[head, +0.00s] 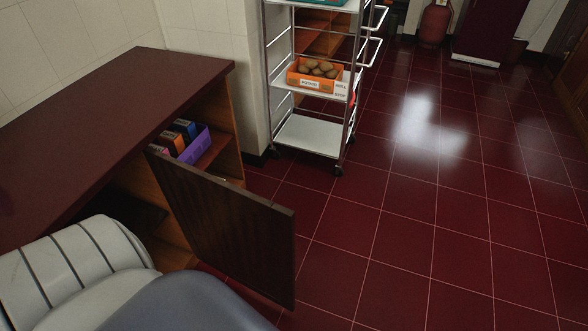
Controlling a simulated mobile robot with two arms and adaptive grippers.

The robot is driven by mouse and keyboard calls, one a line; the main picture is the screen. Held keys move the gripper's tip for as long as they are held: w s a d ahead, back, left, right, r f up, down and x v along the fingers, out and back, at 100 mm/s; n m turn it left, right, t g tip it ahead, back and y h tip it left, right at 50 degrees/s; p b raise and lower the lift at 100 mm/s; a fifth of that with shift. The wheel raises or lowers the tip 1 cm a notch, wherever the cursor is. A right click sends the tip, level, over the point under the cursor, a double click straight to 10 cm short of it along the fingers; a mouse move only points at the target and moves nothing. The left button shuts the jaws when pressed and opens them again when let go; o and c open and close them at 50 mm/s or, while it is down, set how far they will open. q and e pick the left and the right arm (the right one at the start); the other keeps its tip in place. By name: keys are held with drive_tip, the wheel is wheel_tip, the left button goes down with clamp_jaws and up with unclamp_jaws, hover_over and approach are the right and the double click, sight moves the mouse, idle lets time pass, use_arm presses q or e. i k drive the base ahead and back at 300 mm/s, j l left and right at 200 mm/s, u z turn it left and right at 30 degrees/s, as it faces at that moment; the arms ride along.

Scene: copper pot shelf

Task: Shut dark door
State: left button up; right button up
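The dark wooden door (232,226) stands open, swung out from the front of a low cabinet with a dark red top (110,110). The door's free edge points toward the lower right, over the tiled floor. The cabinet's light wooden inside shows behind and beside the door. A purple box (190,147) with several orange and dark packets sits on the cabinet's shelf. Pale grey parts of my own body fill the lower left and cover part of the cabinet front. Neither of my grippers shows.
A white trolley (310,136) on castors stands beyond the cabinet, carrying an orange crate of potatoes (317,76). A red gas cylinder (434,24) stands at the back. The dark red tiled floor (440,220) is clear to the right of the door.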

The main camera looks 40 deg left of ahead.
sight(249, 238)
drive_tip(key=i+l+z, duration=0.25)
drive_tip(key=i+l, duration=0.15)
drive_tip(key=i+l+z, duration=0.3)
drive_tip(key=i+u, duration=0.55)
drive_tip(key=u, duration=0.25)
drive_tip(key=i+l+u, duration=0.2)
drive_tip(key=u, duration=0.2)
drive_tip(key=i+u, duration=0.15)
drive_tip(key=u, duration=0.3)
drive_tip(key=i+u, duration=0.15)
drive_tip(key=u, duration=0.25)
drive_tip(key=i+l+u, duration=0.1)
drive_tip(key=u, duration=0.35)
drive_tip(key=i+l+u, duration=0.15)
drive_tip(key=u, duration=0.25)
drive_tip(key=i+l+u, duration=0.15)
drive_tip(key=u, duration=0.3)
drive_tip(key=i+l+u, duration=0.15)
drive_tip(key=u, duration=0.25)
drive_tip(key=i+l+u, duration=0.2)
drive_tip(key=u, duration=0.25)
drive_tip(key=i+l+u, duration=0.15)
drive_tip(key=l+u, duration=0.25)
drive_tip(key=j, duration=0.1)
